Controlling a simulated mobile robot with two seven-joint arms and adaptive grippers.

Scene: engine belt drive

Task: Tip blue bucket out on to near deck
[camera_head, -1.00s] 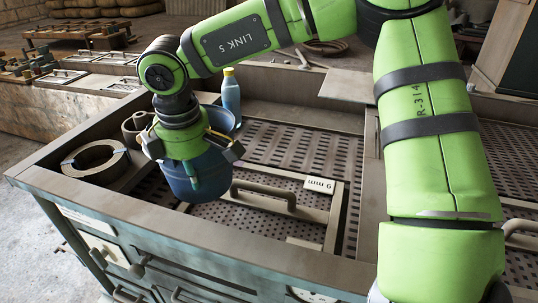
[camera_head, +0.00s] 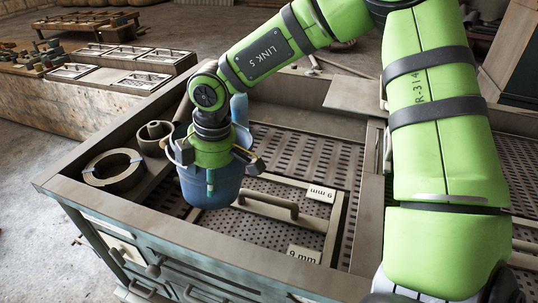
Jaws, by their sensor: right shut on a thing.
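The blue bucket (camera_head: 211,188) hangs in the middle left of the head view, over the left end of the near framed deck. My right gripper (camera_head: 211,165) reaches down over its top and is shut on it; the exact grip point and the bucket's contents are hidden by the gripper. The bucket looks close to upright. The near deck (camera_head: 244,229) is a perforated plate with a bar handle (camera_head: 267,206) and "9 mm" tags. I cannot tell whether the bucket's base touches it. My left gripper is not in view.
A blue bottle (camera_head: 239,108) stands behind the bucket, partly hidden. More perforated deck (camera_head: 315,155) lies behind. The bench's front rim (camera_head: 190,232) runs below.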

